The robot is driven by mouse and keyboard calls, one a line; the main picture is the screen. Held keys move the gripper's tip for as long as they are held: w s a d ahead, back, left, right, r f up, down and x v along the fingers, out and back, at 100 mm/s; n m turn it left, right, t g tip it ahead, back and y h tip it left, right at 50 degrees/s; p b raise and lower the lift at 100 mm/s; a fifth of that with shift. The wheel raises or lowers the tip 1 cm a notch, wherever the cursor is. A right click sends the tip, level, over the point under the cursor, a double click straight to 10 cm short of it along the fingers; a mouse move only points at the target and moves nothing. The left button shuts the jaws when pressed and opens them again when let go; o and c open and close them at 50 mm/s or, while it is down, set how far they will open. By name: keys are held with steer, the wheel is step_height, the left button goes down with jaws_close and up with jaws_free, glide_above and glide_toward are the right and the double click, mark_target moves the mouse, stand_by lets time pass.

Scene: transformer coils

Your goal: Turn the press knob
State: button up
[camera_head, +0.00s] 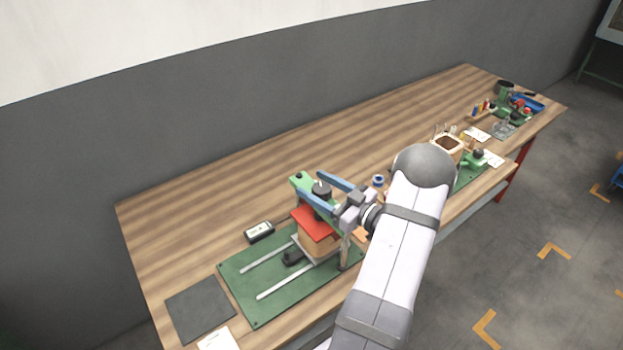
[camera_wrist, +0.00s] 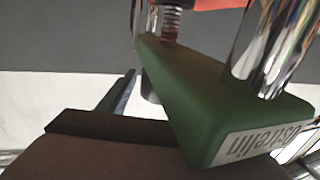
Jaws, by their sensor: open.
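The green press stands on a green base plate (camera_head: 240,290). Its black knob (camera_head: 321,187) is at the top of the press, beside the green press arm (camera_head: 299,181). My gripper (camera_head: 309,183) has long blue fingers, spread apart, one on each side of the knob. I cannot tell whether either finger touches it. A red plate (camera_head: 317,222) lies over a wooden block (camera_head: 320,245) below the knob. The wrist view shows the green press arm (camera_wrist: 205,105) close up, with a chrome column (camera_wrist: 275,45) and a spring (camera_wrist: 171,20); the knob cannot be made out there.
A small meter (camera_head: 259,232) lies behind the base plate. A dark mat (camera_head: 200,308) lies to its left. Two pale rails run along the plate. A wooden container (camera_head: 448,145) and several tools stand farther right. The back left of the table is clear.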

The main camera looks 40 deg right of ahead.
steer(key=shift+x, duration=1)
steer(key=c, duration=1.1)
steer(key=shift+o, duration=0.2)
steer(key=n+y+b, duration=0.1)
steer(key=n+g+y+b, duration=0.1)
steer(key=y, duration=0.1)
steer(key=shift+a+f, duration=0.15)
steer(key=shift+a, duration=0.05)
steer(key=shift+s+a+n+g+y+b, duration=0.2)
steer(key=shift+n+g+y+b, duration=0.1)
steer(key=shift+n+g+y, duration=0.4)
steer(key=shift+r, duration=0.2)
